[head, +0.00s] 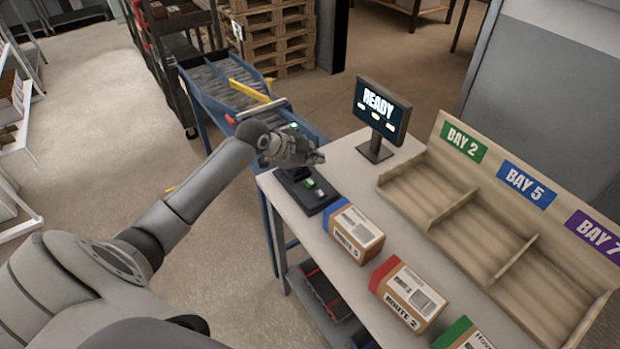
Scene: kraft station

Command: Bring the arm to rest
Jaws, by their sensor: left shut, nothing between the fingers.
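My left arm (190,197) reaches in from the lower left, stretched out toward the far left corner of the table. My left gripper (318,157) is shut and empty. In the picture it sits just above a dark control panel (326,198) with a green button and a pale button. The gripper hides part of that panel, and I cannot tell whether it touches it. My right gripper is not in view.
Boxes with blue (354,235), red (408,293) and green (463,337) ends line the table's front edge. A screen reading READY (381,112) stands behind. Empty bays (483,221) stand right. A blue conveyor (207,92) lies beyond the gripper.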

